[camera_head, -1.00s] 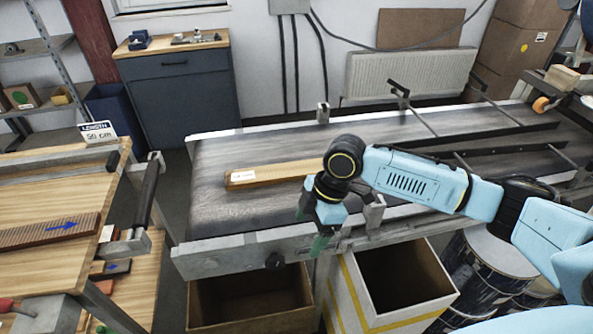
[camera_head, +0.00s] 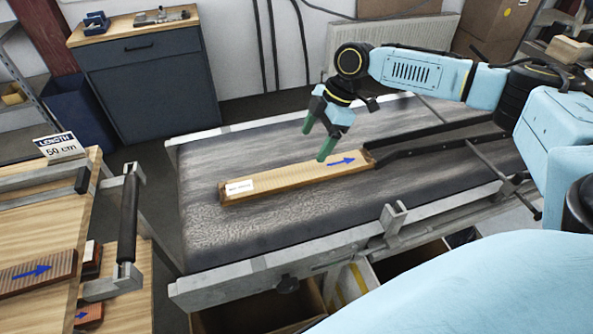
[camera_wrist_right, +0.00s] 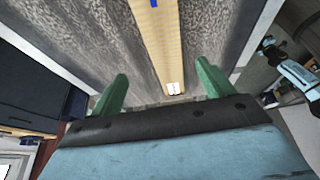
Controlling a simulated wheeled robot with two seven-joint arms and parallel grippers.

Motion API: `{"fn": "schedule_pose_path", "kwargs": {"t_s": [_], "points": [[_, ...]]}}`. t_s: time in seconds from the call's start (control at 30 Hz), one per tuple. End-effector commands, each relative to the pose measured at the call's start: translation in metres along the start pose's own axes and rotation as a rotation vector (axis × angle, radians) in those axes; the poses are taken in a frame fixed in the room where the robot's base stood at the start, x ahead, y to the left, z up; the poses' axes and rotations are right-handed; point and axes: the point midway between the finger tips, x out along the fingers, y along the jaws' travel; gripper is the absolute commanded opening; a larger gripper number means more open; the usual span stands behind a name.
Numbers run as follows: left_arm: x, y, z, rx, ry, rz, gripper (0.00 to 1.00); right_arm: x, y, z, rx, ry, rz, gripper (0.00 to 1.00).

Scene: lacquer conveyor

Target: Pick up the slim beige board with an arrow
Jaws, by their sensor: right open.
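The slim beige board (camera_head: 285,180) lies flat on the dark conveyor belt. It has a white label at its left end and a blue arrow near its right end, pointing right. My right gripper (camera_head: 320,147) is above the belt by the board's far edge, near the arrow end, with green fingers apart and nothing between them. In the right wrist view the board (camera_wrist_right: 155,45) runs up from between the open green fingers (camera_wrist_right: 162,90), its label near them. My left gripper is not in view.
The conveyor belt (camera_head: 215,225) has a metal front rail (camera_head: 330,245) and dark guide rails (camera_head: 440,142) at right. A wooden table (camera_head: 45,225) at left holds brown boards with blue arrows and a "LENGTH 50 cm" sign (camera_head: 60,148). Open boxes stand below the belt.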

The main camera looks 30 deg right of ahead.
Motion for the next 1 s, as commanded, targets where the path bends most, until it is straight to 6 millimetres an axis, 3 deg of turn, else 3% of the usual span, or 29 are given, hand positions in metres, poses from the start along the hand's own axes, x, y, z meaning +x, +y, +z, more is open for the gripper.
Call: {"fn": "schedule_pose_path", "kwargs": {"t_s": [0.1,0.2,0.37,0.5,0.7,1.0], "points": [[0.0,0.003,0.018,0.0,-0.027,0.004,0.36,0.022,0.0,0.0,0.0,-0.001,-0.001,0.8],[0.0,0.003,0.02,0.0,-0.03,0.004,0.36,0.034,0.0,0.0,0.0,0.0,0.0,0.8],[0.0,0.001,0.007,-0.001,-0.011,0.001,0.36,0.044,-0.001,0.0,0.0,-0.001,0.0,0.8],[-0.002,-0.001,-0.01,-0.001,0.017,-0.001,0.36,0.062,-0.006,-0.002,-0.001,-0.002,-0.002,0.8],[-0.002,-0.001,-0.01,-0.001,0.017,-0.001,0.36,0.088,-0.008,-0.002,0.001,-0.001,0.0,0.8],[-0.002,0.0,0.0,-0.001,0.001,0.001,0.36,0.092,-0.008,-0.001,0.001,-0.001,0.002,0.79]]}}
